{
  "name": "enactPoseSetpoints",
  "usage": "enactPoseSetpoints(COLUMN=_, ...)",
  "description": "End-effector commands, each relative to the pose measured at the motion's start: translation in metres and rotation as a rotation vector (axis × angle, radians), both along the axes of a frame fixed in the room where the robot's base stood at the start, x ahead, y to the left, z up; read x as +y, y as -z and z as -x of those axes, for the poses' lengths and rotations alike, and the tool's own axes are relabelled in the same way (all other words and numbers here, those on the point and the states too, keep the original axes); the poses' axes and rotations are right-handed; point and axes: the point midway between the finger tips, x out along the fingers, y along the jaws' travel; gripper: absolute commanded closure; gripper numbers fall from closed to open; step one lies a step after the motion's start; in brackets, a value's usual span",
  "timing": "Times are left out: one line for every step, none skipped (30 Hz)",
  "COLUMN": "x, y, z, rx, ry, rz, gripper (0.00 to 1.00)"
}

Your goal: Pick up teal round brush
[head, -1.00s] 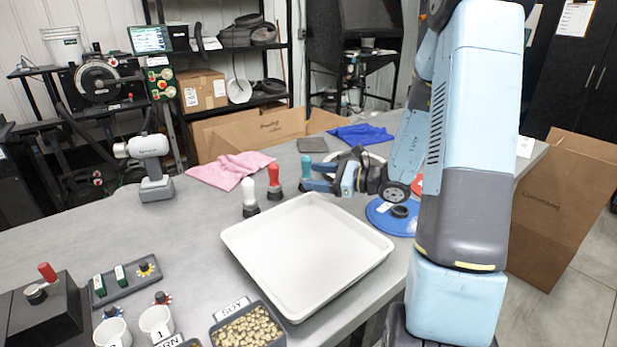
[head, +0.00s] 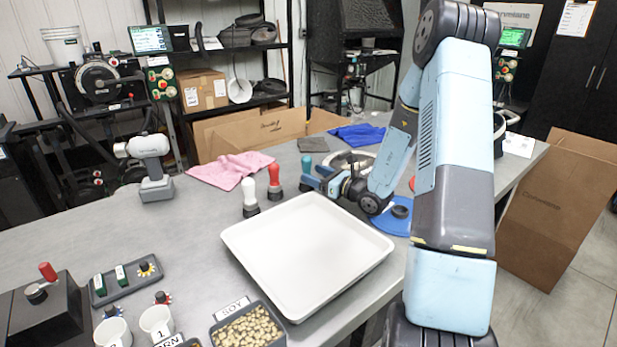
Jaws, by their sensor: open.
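The teal round brush (head: 306,164) stands upright on the grey table, behind the white tray and at the right end of a short row of brushes. The fingers are open. The near finger overlaps the lower part of the brush in this view. I cannot tell whether the brush is between the fingers or whether they touch it.
A red brush (head: 274,180) and a white brush (head: 249,196) stand just left of the teal one. The empty white tray (head: 305,255) lies in front. A blue disc (head: 390,222) is under my arm. A grey block (head: 313,144) and a blue cloth (head: 362,134) lie behind.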

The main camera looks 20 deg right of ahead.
Motion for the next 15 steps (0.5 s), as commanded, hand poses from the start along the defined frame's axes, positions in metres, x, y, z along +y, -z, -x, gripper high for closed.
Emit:
enactPoseSetpoints(x=0.003, y=0.0, z=-0.004, rx=0.0, ry=0.0, rz=0.0, gripper=0.35)
enactPoseSetpoints(x=0.004, y=0.0, z=-0.006, rx=0.0, ry=0.0, rz=0.0, gripper=0.35)
enactPoseSetpoints(x=0.005, y=0.0, z=-0.007, rx=0.0, ry=0.0, rz=0.0, gripper=0.35)
enactPoseSetpoints(x=0.006, y=0.0, z=-0.008, rx=0.001, ry=0.0, rz=0.001, gripper=0.35)
enactPoseSetpoints(x=0.007, y=0.0, z=-0.008, rx=0.001, ry=0.0, rz=0.001, gripper=0.35)
enactPoseSetpoints(x=0.007, y=0.0, z=-0.009, rx=0.0, ry=0.0, rz=0.0, gripper=0.35)
enactPoseSetpoints(x=0.008, y=0.0, z=-0.01, rx=0.0, ry=0.0, rz=0.0, gripper=0.35)
enactPoseSetpoints(x=0.009, y=0.0, z=-0.011, rx=0.0, ry=-0.001, rz=0.0, gripper=0.35)
enactPoseSetpoints(x=0.01, y=-0.001, z=-0.014, rx=0.0, ry=-0.001, rz=0.0, gripper=0.35)
enactPoseSetpoints(x=0.012, y=-0.001, z=-0.016, rx=-0.001, ry=-0.001, rz=0.0, gripper=0.35)
enactPoseSetpoints(x=0.014, y=-0.001, z=-0.018, rx=-0.001, ry=-0.001, rz=0.0, gripper=0.35)
enactPoseSetpoints(x=0.016, y=-0.002, z=-0.022, rx=-0.001, ry=-0.001, rz=0.0, gripper=0.35)
enactPoseSetpoints(x=0.018, y=-0.002, z=-0.026, rx=-0.001, ry=0.0, rz=0.0, gripper=0.35)
enactPoseSetpoints(x=0.02, y=-0.002, z=-0.029, rx=-0.001, ry=0.0, rz=0.001, gripper=0.35)
enactPoseSetpoints(x=0.024, y=-0.002, z=-0.034, rx=-0.001, ry=-0.001, rz=0.001, gripper=0.35)
